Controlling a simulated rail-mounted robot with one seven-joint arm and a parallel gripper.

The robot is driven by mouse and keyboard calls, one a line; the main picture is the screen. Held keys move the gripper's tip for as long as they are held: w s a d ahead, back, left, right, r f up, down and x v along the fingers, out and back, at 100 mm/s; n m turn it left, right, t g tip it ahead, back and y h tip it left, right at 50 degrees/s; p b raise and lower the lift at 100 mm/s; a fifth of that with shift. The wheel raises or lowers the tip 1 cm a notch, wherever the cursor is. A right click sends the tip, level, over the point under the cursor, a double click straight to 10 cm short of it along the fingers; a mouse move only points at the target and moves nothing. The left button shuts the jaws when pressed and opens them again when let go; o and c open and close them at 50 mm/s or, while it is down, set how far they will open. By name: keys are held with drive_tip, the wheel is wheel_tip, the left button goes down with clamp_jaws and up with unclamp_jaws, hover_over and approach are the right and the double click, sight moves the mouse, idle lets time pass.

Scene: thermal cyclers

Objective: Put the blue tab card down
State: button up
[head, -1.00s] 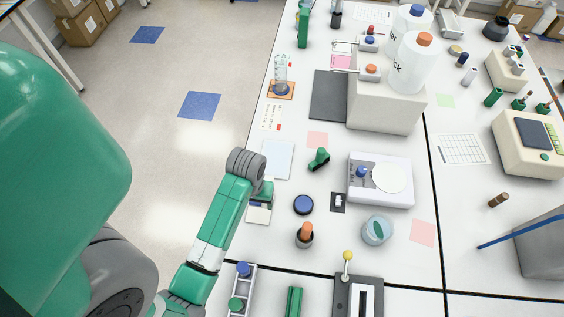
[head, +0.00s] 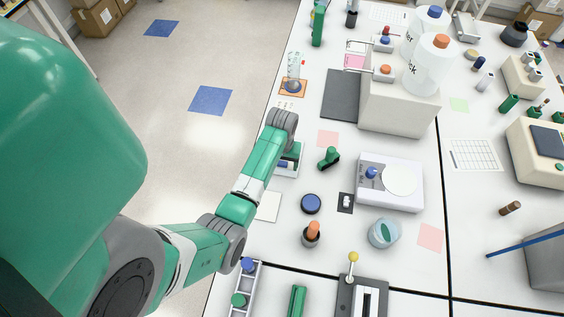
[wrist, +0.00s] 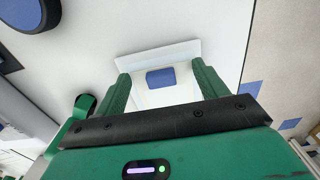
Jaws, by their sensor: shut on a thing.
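The blue tab card is a white card with a dark blue tab (wrist: 160,77). In the wrist view the tab lies between the two green fingers of my gripper (wrist: 160,74), which is shut on the card. A pale bluish mat (wrist: 158,53) shows just beyond the tab; whether the card touches it I cannot tell. In the head view my gripper (head: 289,159) is over this mat on the left part of the bench, and mostly hides the card and mat.
A cream square (head: 268,207) lies bare nearer the front. A green object (head: 329,158) stands right of my gripper, with a round blue-topped object (head: 311,204) nearer the front. A dark grey pad (head: 343,94) lies behind. The bench's left edge is close.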

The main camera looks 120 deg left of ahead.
drive_tip(key=shift+a+f, duration=0.1)
drive_tip(key=shift+f, duration=0.1)
drive_tip(key=o, duration=1)
drive_tip(key=shift+c, duration=0.2)
drive_tip(key=shift+r, duration=0.1)
wheel_tip(320, 180, up, 12)
drive_tip(key=p, duration=0.1)
